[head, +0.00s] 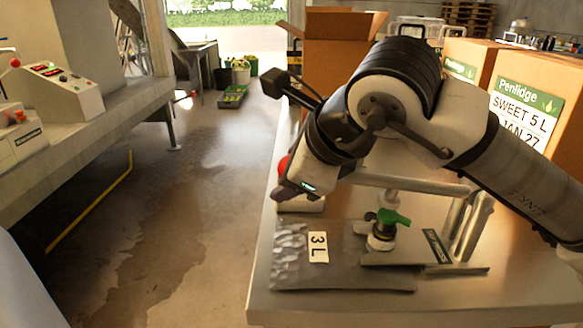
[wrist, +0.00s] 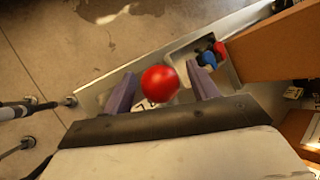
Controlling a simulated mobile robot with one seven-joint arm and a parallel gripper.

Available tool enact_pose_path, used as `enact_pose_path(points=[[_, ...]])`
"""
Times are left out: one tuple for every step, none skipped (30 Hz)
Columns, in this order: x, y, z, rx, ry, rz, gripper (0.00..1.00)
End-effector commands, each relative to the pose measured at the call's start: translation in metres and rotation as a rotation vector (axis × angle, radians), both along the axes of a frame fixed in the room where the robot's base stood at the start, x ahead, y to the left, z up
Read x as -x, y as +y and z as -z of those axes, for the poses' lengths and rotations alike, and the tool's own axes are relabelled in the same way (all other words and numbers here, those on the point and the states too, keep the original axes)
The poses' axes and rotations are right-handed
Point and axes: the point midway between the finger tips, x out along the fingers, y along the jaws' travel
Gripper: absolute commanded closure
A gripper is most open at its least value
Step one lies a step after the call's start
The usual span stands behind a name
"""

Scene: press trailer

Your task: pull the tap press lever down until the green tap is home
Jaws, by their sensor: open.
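The red ball knob (head: 284,163) of the press lever shows in the head view, partly hidden by my gripper (head: 290,191). In the wrist view the red knob (wrist: 160,84) appears between the two open fingers of my gripper (wrist: 161,72), with a gap on each side. I cannot tell whether the fingers are level with it in depth. The lever's shaft is hidden behind my arm. How deep the tap sits is not clear.
The steel table (head: 470,303) carries a metal tube frame (head: 400,184) beside the tap. An open cardboard box (head: 343,40) and labelled cartons (head: 528,92) stand behind my arm. A control panel (head: 62,83) is at far left. The wet floor (head: 175,220) between is clear.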

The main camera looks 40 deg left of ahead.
Motion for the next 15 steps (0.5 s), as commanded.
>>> enact_pose_path(points=[[0.000, -0.003, -0.003, 0.000, 0.000, 0.002, 0.41], [0.001, -0.005, -0.005, 0.000, 0.000, 0.002, 0.41], [0.002, -0.008, -0.009, -0.001, -0.001, 0.003, 0.41], [0.003, -0.011, -0.013, -0.002, -0.002, 0.004, 0.41], [0.004, -0.015, -0.016, -0.002, 0.000, 0.004, 0.41], [0.007, -0.020, -0.022, -0.003, -0.002, 0.004, 0.41], [0.008, -0.025, -0.027, -0.002, -0.002, 0.004, 0.41], [0.010, -0.030, -0.032, -0.002, -0.003, 0.004, 0.41], [0.012, -0.036, -0.039, -0.002, -0.002, 0.004, 0.41], [0.014, -0.041, -0.045, -0.003, -0.002, 0.005, 0.41], [0.016, -0.046, -0.049, -0.002, -0.001, 0.005, 0.41], [0.018, -0.052, -0.056, -0.002, -0.002, 0.003, 0.41], [0.020, -0.056, -0.061, -0.002, -0.002, 0.003, 0.41], [0.021, -0.061, -0.065, -0.002, -0.002, 0.003, 0.41], [0.023, -0.066, -0.071, -0.002, -0.001, 0.003, 0.41]])
